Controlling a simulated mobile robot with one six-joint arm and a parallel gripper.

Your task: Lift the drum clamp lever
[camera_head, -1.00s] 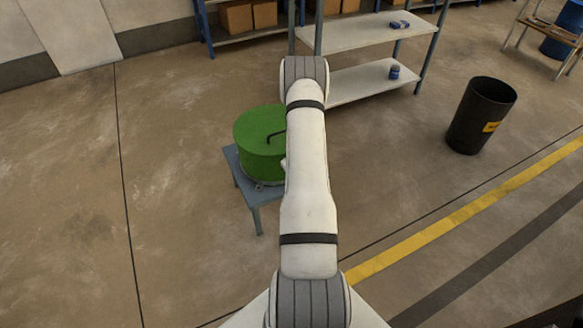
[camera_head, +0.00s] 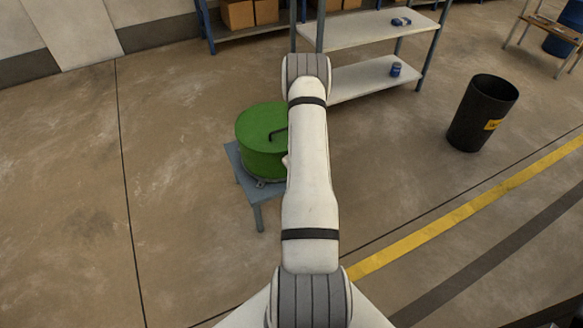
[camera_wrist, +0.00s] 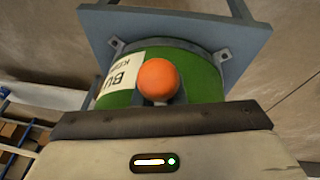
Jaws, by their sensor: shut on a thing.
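My arm covers the drum's right side in the head view. In the wrist view the drum (camera_wrist: 206,72) appears upside down, with a white label (camera_wrist: 122,77) on its side. An orange ball knob (camera_wrist: 158,78), seemingly the clamp lever's end, stands in front of the drum at my gripper (camera_wrist: 158,102). My gripper is shut on the lever near this knob. The lever's shaft and most of the fingers are hidden.
The grey-blue stand (camera_head: 257,196) carries the drum. A grey shelf unit (camera_head: 365,30) stands behind my arm, with small blue items on it. A black bin (camera_head: 480,118) stands to the right. The floor left of the stand is clear.

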